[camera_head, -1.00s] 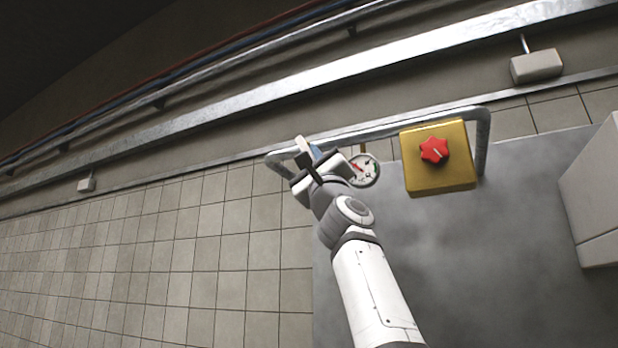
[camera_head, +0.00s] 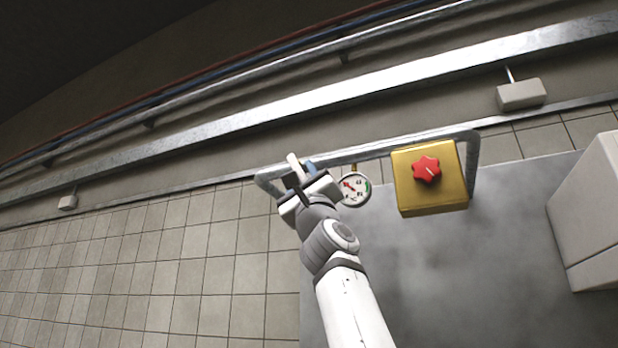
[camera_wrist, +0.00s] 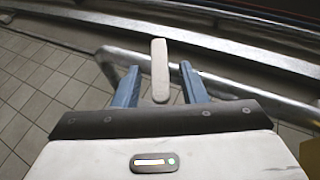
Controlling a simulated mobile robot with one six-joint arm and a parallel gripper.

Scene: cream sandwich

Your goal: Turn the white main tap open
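The white tap handle (camera_head: 293,161) is a short, rounded white lever by the left end of the grey pipe rail in the head view. In the wrist view, the handle (camera_wrist: 160,70) stands upright between my two blue fingers, with a visible gap on each side. My gripper (camera_wrist: 160,82) is open around it and holds nothing. In the head view, my gripper (camera_head: 302,174) is at the handle, and its dark body hides the handle's lower part and base.
A round gauge (camera_head: 354,189) sits just right of my gripper. A yellow box (camera_head: 432,197) with a red knob (camera_head: 427,170) is farther right. The grey pipe rail (camera_head: 380,149) runs behind them. A pale cabinet (camera_head: 590,215) stands at the right; tiled floor (camera_head: 150,265) lies open at left.

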